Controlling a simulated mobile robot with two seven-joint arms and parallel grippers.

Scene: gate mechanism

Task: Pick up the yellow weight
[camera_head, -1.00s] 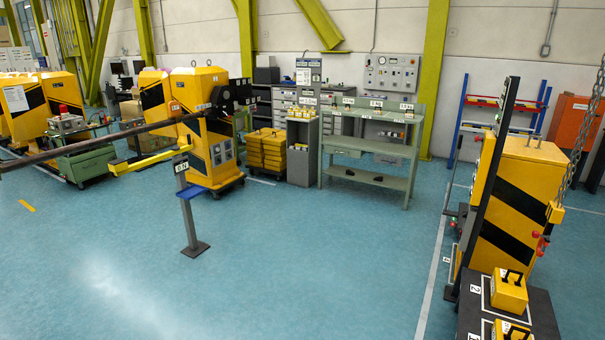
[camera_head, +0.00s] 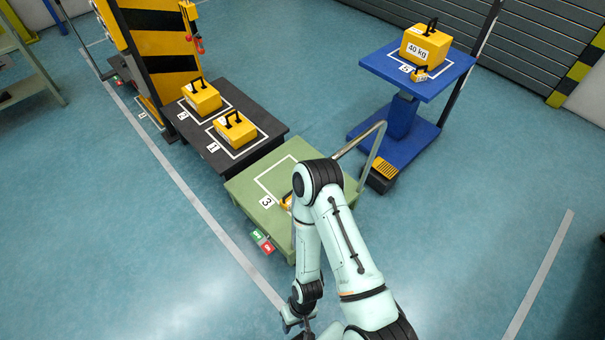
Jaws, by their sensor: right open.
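Several yellow weights with black handles are in view. One weight (camera_head: 203,99) sits on square 2 of the dark table (camera_head: 262,112), and another weight (camera_head: 236,133) sits on square 1. A yellow weight (camera_head: 286,202) on the green cart (camera_head: 243,189), near label 3, is mostly hidden behind my right arm. A large weight marked 40 kg (camera_head: 421,47) and a small yellow weight (camera_head: 420,75) stand on the blue lift table (camera_head: 379,63). My right gripper (camera_head: 299,325) is open, low at the bottom edge, in front of the green cart and apart from the weights.
The green cart has a bent metal handle (camera_head: 368,140) on its right side and green and red tags (camera_head: 262,241) at its front. A yellow and black gate post (camera_head: 160,50) stands behind the dark table. Blue floor is free at left and right.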

